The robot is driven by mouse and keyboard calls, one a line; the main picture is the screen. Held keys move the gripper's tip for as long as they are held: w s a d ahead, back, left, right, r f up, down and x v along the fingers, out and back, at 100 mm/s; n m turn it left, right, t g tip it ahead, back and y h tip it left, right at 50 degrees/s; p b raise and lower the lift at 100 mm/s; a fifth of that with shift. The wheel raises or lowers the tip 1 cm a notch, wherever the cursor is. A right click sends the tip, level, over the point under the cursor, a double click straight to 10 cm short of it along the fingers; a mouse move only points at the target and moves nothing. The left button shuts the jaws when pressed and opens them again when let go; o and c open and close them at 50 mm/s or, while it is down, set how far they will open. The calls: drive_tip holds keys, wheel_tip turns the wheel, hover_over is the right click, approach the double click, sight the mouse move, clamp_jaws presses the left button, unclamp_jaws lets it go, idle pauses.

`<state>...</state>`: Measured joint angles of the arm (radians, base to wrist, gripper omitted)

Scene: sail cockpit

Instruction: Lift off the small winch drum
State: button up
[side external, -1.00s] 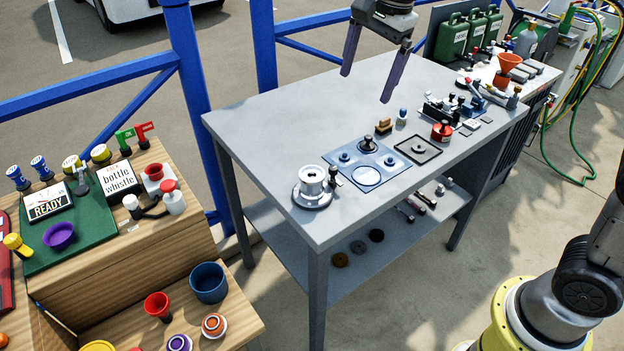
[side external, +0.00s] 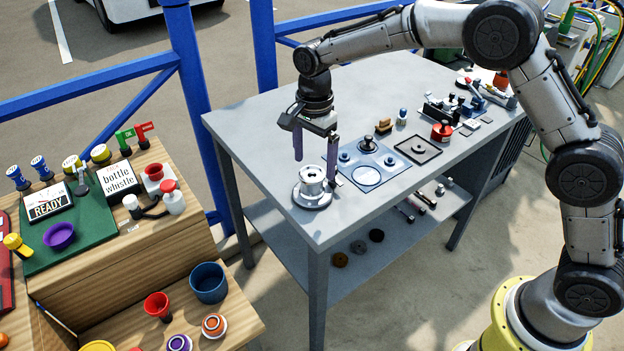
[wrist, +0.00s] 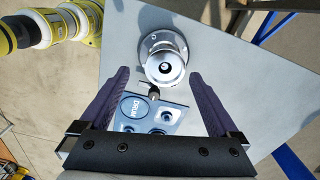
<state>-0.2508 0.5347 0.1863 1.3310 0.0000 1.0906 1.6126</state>
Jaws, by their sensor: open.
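The small winch drum (side external: 312,178) is a silver cylinder standing upright on a round grey base (side external: 312,201) near the table's front left corner. In the wrist view my gripper's fingers (wrist: 158,75) are spread wide and empty. Contact with the drum cannot be told.
A blue tray (side external: 385,182) with a circle marked DRUM (wrist: 133,107) lies right of the winch. The table's back left is clear.

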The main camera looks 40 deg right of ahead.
drive_tip(key=shift+w+f, duration=0.2)
drive_tip(key=shift+f, duration=1.3)
drive_tip(key=shift+w+f, duration=0.2)
drive_tip(key=shift+f, duration=1.25)
drive_tip(key=shift+c, duration=0.2)
drive_tip(key=shift+r, duration=0.1)
drive_tip(key=c, duration=1.5)
wheel_tip(320, 180, up, 10)
drive_tip(key=shift+r, duration=0.15)
wheel_tip(320, 180, up, 5)
hover_over(312, 175)
drive_tip(key=shift+r, duration=0.15)
